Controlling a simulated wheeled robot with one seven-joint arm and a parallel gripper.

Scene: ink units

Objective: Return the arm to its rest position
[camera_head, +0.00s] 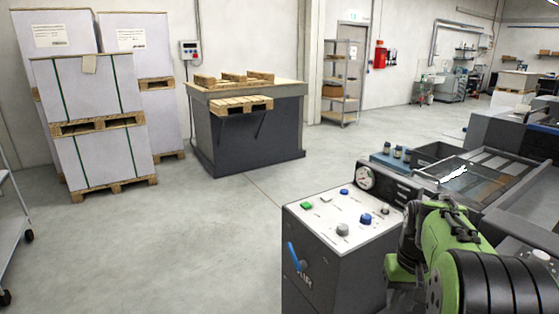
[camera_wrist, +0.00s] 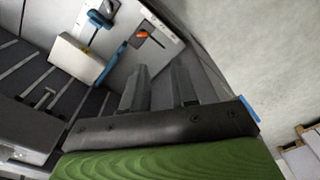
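My green and black arm (camera_head: 455,245) is bent at the lower right of the head view, in front of the machine and beside its control box. My gripper (camera_wrist: 160,70) shows in the wrist view with its two grey fingers apart and a clear gap between them. Nothing is held between the fingers. In the head view I cannot make out the fingers.
The control box (camera_head: 340,222) with buttons, a gauge (camera_head: 364,177) and a blue lever (camera_head: 294,256) stands close left of my arm. The machine bed (camera_head: 470,180) lies behind. A workbench (camera_head: 246,130) and wrapped pallets (camera_head: 95,120) stand farther left. The middle floor (camera_head: 205,230) is clear.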

